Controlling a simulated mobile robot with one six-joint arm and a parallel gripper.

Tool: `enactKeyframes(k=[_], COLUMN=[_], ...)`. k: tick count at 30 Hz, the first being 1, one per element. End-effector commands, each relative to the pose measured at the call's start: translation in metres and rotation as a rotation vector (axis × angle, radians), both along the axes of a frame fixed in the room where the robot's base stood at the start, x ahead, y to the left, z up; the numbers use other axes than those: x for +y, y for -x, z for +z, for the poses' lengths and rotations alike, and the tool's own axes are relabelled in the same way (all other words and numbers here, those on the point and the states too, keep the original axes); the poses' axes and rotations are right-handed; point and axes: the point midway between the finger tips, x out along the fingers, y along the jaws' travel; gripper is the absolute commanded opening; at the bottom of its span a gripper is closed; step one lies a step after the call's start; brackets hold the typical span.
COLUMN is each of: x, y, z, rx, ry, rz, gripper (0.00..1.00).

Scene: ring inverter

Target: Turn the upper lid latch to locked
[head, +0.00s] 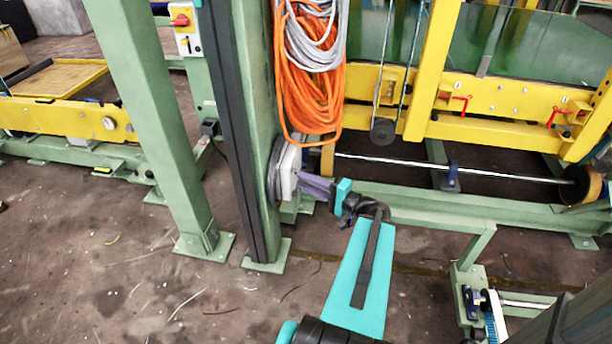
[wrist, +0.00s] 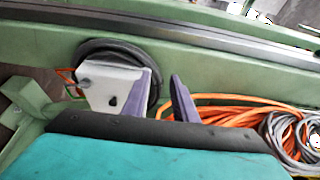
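A pale grey box (head: 289,172) is mounted on the green post, with a black cable coiled around it. In the wrist view the box (wrist: 115,88) shows a small dark fitting (wrist: 112,100) and a round grey fitting (wrist: 84,82) on its face. I cannot tell which is the upper lid latch or how it is turned. My gripper (head: 314,186) has purple fingers and is close to the box in the head view. In the wrist view my gripper (wrist: 164,88) is open, with a gap between its fingers. One finger overlaps the box's right edge; contact is unclear.
Orange cable (head: 312,85) and grey cable (head: 315,40) hang on the post above the box. A second green post (head: 160,120) stands to the left. Yellow framework (head: 480,95) and a steel shaft (head: 450,170) lie to the right. Floor (head: 110,270) at lower left is open.

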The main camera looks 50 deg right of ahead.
Motion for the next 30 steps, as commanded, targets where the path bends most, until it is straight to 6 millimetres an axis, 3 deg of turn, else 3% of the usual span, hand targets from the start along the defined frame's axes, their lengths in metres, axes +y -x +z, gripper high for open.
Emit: enactKeyframes(k=[30], x=[0.028], y=[0.033], z=[0.008], rx=[0.000], ry=[-0.002], rz=[-0.001], gripper=[0.26])
